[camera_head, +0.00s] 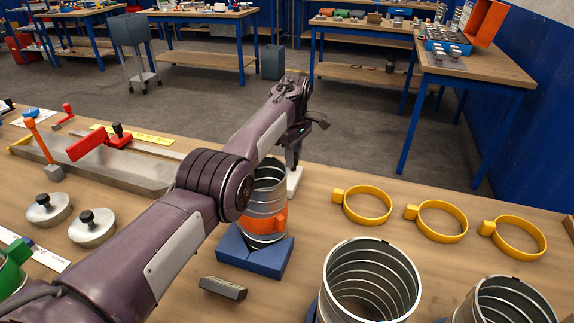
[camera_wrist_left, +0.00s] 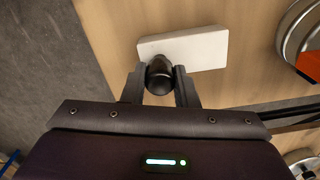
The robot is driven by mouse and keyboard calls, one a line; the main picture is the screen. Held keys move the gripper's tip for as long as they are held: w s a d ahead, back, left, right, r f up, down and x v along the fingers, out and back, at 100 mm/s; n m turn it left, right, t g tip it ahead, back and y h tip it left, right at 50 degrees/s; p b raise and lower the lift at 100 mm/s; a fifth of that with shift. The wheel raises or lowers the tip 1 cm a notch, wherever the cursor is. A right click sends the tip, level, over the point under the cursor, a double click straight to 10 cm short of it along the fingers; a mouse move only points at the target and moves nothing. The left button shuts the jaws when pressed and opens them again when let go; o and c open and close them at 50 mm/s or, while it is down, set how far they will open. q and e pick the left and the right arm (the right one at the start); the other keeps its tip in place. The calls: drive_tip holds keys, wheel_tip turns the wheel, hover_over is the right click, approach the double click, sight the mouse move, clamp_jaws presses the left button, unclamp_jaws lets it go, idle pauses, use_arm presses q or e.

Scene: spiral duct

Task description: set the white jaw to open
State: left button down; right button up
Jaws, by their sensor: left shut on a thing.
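The white jaw (camera_head: 295,183) is a pale block on the bench, just behind the duct piece in the head view and partly hidden by my arm and the duct. In the left wrist view the white jaw (camera_wrist_left: 205,47) lies ahead of my fingers, with a dark round knob (camera_wrist_left: 160,72) at its near edge. My left gripper (camera_head: 292,160) points down over it; in the wrist view its two fingers (camera_wrist_left: 159,83) are shut on the knob, one on each side. My right gripper is not in view.
A metal duct piece (camera_head: 266,190) with an orange clamp (camera_head: 266,224) stands in a blue cradle (camera_head: 255,257), close to the jaw. Yellow rings (camera_head: 367,220) lie to the right, with larger ducts (camera_head: 370,280) in front. A red-handled tool (camera_head: 88,144) lies left.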

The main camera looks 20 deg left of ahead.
use_arm(q)
drive_tip(key=shift+w+r, duration=0.1)
drive_tip(key=c, duration=1.6)
unclamp_jaws()
drive_tip(key=o, duration=0.5)
drive_tip(key=shift+w+d, duration=0.1)
drive_tip(key=shift+w, duration=0.1)
drive_tip(key=shift+c, duration=0.2)
drive_tip(key=shift+r, duration=3.8)
